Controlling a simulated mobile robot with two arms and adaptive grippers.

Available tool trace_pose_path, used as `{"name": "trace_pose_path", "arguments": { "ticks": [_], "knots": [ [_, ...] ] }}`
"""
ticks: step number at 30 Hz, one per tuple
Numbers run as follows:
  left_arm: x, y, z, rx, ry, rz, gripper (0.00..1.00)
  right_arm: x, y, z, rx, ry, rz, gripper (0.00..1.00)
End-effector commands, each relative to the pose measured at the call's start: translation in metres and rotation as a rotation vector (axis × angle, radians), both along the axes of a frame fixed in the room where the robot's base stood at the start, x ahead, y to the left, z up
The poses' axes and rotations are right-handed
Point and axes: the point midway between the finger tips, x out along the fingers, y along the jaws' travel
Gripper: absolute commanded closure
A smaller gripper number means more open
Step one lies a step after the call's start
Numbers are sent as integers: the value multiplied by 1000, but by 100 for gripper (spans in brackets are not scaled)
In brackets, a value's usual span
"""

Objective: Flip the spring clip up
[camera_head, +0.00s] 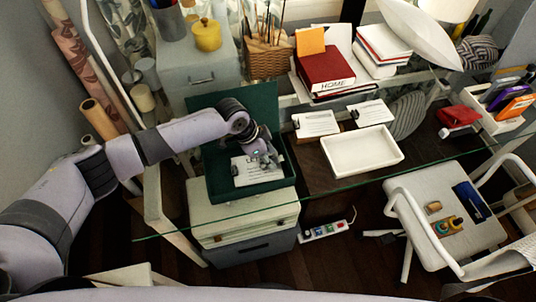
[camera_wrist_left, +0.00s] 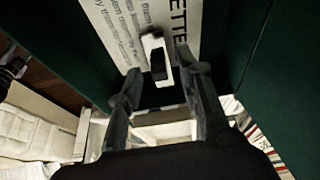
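The spring clip (camera_wrist_left: 156,58), white with a black middle, lies on a printed white sheet (camera_wrist_left: 125,25) in the left wrist view. The sheet also shows in the head view (camera_head: 246,173), inside an open dark green box (camera_head: 224,194). My left gripper (camera_head: 264,162) is over the sheet. In the left wrist view, the two fingers of my left gripper (camera_wrist_left: 160,68) are apart, with the clip between and just beyond the tips. I cannot tell whether a finger touches it. In the head view the clip is too small to make out surely. My right gripper is not in view.
The box is at the left of a glass desk (camera_head: 330,188). Its raised lid (camera_head: 255,100) stands behind the gripper. A white tray (camera_head: 361,152) and small paper stacks (camera_head: 316,123) are to the right. A grey cabinet (camera_head: 198,72) stands behind.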

Motion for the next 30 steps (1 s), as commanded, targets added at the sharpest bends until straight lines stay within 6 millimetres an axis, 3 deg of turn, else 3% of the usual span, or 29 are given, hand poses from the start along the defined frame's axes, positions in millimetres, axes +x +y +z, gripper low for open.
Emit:
{"name": "trace_pose_path", "arguments": {
  "ticks": [16,30],
  "knots": [
    [0,0,1,-1,0,1,100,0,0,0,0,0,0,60],
    [0,0,1,-1,0,1,100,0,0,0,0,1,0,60]
  ]
}}
